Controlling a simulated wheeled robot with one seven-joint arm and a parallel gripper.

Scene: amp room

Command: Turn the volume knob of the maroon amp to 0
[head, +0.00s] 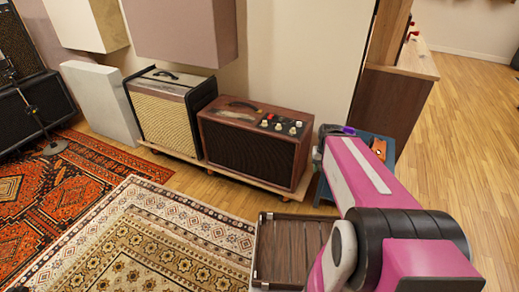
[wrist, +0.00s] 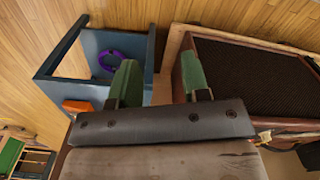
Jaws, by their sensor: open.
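The maroon amp (head: 250,145) stands on a low wooden platform against the wall in the head view, with a dark grille on its front. Several knobs (head: 278,126) sit on the right part of its top; their markings are too small to read, and I cannot tell which is the volume knob. In the wrist view the amp's dark grille (wrist: 260,75) fills the right side, and no knob can be made out. My gripper (wrist: 160,82) is open and empty, its green fingers apart, beside the amp. In the head view my arm hides most of it, just right of the amp.
A blue crate (wrist: 86,55) with a purple ring (wrist: 110,60) and an orange item (wrist: 77,106) is close by my gripper. A cream-fronted amp (head: 168,110) stands left of the maroon one. A wooden cabinet (head: 395,105) is at the right. Patterned rugs (head: 150,235) cover the floor in front.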

